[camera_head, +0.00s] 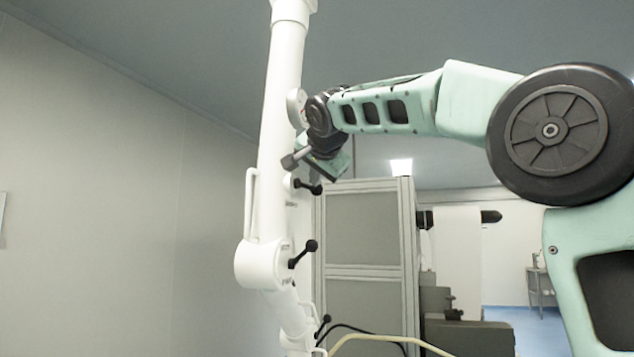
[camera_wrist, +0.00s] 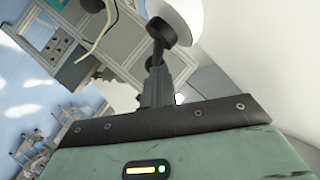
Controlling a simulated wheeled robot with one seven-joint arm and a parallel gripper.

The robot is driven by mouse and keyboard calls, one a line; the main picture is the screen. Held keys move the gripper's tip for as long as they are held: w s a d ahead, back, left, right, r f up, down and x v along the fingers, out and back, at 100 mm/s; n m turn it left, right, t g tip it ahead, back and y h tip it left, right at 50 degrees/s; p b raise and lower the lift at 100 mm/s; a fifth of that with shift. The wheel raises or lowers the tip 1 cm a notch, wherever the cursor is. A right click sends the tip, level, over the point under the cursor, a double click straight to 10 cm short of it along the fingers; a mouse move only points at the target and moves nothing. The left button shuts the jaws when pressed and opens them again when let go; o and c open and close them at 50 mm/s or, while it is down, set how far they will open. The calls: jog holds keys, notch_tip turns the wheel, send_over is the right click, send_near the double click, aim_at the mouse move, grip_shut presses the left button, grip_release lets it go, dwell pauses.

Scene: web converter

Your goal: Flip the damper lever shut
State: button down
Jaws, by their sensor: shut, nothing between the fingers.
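A white jointed duct pipe (camera_head: 272,150) stands upright at the centre of the head view. Several small black levers sit on it: an upper lever (camera_head: 310,188), a middle one (camera_head: 304,253) and a low one (camera_head: 324,322). I cannot tell which is the damper lever. My gripper (camera_head: 289,161) is shut and empty, its fingers pointing left at the pipe just above the upper lever. In the wrist view the closed fingers (camera_wrist: 157,72) point at a black lever (camera_wrist: 163,32) on a white round part (camera_wrist: 180,14). Whether they touch it I cannot tell.
A white handle (camera_head: 250,200) is on the pipe's left side. A grey framed cabinet (camera_head: 365,235) stands behind, with a white roll (camera_head: 457,250) on a dark shaft to its right. A pale hose (camera_head: 385,338) and a black cable run low.

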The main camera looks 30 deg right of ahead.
jog(key=shift+w+a+f, duration=0.1)
jog(key=shift+w+f, duration=0.05)
jog(key=shift+f, duration=0.25)
jog(key=s+a+r, duration=0.1)
jog(key=s+r, duration=0.8)
jog(key=s, duration=0.1)
jog(key=shift+a, duration=0.35)
dwell(0.3)
